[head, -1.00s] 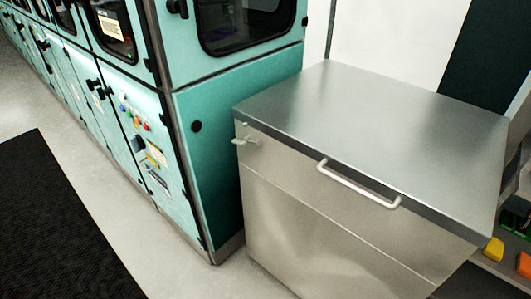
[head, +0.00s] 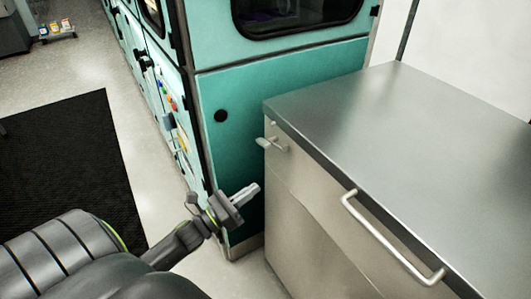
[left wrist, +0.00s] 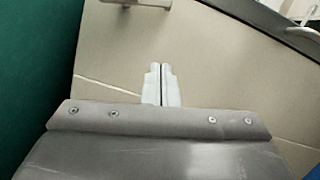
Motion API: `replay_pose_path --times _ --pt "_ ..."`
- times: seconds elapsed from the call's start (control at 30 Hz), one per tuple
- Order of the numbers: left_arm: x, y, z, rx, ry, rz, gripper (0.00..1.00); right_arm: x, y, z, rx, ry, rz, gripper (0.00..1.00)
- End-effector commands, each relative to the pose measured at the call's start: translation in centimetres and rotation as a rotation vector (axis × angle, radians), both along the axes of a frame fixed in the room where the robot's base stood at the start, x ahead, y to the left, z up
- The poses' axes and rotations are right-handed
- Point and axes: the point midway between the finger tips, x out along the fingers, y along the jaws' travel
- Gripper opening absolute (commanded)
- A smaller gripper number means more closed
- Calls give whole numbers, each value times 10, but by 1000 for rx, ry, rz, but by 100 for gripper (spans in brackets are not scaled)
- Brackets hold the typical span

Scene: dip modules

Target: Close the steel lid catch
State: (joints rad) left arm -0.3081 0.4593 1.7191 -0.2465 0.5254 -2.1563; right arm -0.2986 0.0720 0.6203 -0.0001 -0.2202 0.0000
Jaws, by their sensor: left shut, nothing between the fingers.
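The steel lid catch (head: 272,145) is a small metal lever on the upper left of the steel cabinet's front, just under the lid (head: 410,120). It sticks out from the front; whether it is latched I cannot tell. In the left wrist view the catch (left wrist: 138,4) shows at the top edge, partly cut off. My left gripper (head: 252,190) is shut and empty, in front of the cabinet, lower than the catch and apart from it. In the left wrist view its fingertips (left wrist: 158,68) point toward the cabinet front below the catch. My right gripper is not in view.
A bar handle (head: 390,240) sticks out from the cabinet front, right of the catch. A teal machine (head: 225,155) stands close to the cabinet's left side. A black mat (head: 70,165) lies on the floor at left. The lid's top is clear.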

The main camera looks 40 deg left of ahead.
Motion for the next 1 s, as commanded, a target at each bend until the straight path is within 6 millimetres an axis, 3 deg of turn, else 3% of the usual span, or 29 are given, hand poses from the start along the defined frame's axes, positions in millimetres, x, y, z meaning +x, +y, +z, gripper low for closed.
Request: replay_pose_path --times 0.43,0.7,1.0 --pt "85 -29 26 -7 0 1 0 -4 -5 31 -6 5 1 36" --pt "84 -19 55 -3 2 1 0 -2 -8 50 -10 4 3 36" --pt "85 -17 59 -4 2 2 0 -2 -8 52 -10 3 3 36"
